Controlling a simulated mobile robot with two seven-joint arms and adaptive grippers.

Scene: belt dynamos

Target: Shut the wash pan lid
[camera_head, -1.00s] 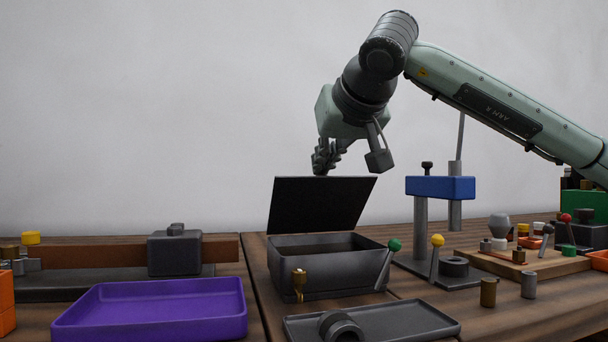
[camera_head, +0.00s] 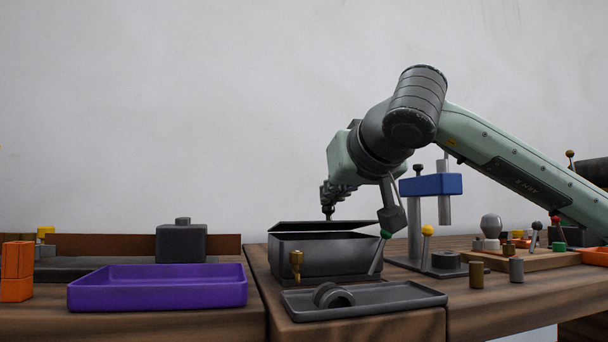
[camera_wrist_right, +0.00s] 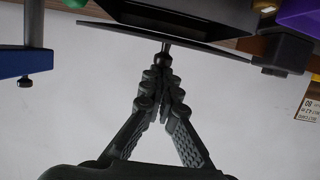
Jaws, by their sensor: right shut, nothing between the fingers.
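The black wash pan (camera_head: 325,262) stands on the wooden bench in the middle of the head view. Its flat dark lid (camera_head: 318,226) is tilted at a low angle over it, with a narrow gap at the near side. My right gripper (camera_head: 328,213) is above the lid, shut and empty, fingers pointing down at the lid's top. In the right wrist view the shut fingertips (camera_wrist_right: 166,52) are at the lid (camera_wrist_right: 205,42), seemingly touching it. The pan's inside is hidden. My left gripper is not in view.
A brass tap (camera_head: 296,262) is on the pan's front. A grey tray (camera_head: 390,298) with a dark ring lies in front. A purple tray (camera_head: 155,290) is at left, and a blue-topped press (camera_head: 430,185) stands close at right beside a yellow-knobbed lever (camera_head: 427,232).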

